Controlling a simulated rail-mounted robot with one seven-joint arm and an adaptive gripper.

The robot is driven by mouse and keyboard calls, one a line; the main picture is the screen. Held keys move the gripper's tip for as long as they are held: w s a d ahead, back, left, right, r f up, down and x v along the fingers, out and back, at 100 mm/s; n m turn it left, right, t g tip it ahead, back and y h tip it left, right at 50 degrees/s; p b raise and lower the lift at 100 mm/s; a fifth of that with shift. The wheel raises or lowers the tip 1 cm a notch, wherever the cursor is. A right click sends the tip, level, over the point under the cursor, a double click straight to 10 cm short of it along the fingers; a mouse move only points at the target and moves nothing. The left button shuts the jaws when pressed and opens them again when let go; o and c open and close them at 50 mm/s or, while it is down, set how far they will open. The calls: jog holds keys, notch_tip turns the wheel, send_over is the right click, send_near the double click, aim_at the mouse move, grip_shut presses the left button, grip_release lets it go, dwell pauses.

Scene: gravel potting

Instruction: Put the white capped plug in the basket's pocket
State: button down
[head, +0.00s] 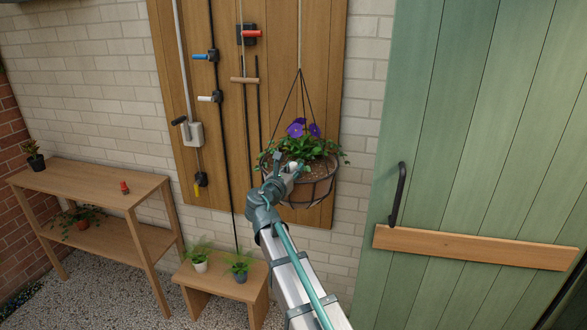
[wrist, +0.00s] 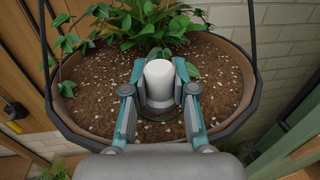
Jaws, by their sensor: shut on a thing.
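The white capped plug (wrist: 159,80) is held between the two fingers of my gripper (wrist: 159,92), which is shut on it. My gripper (head: 290,172) is over the near part of the basket. I cannot make out the pocket clearly; the plug and fingers cover the soil there.
Thin hanger cords (head: 299,85) rise from the basket. Leafy plants (wrist: 150,20) fill its far side. A wooden board (head: 222,120) with coloured handles is behind. A green door (head: 480,120) stands to the right. A low bench (head: 225,280) with two potted plants is below left.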

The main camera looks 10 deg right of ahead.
jog(key=shift+f, duration=0.2)
jog(key=c, duration=0.9)
grip_release()
jog(key=shift+c, duration=0.2)
jog(key=shift+r, duration=0.1)
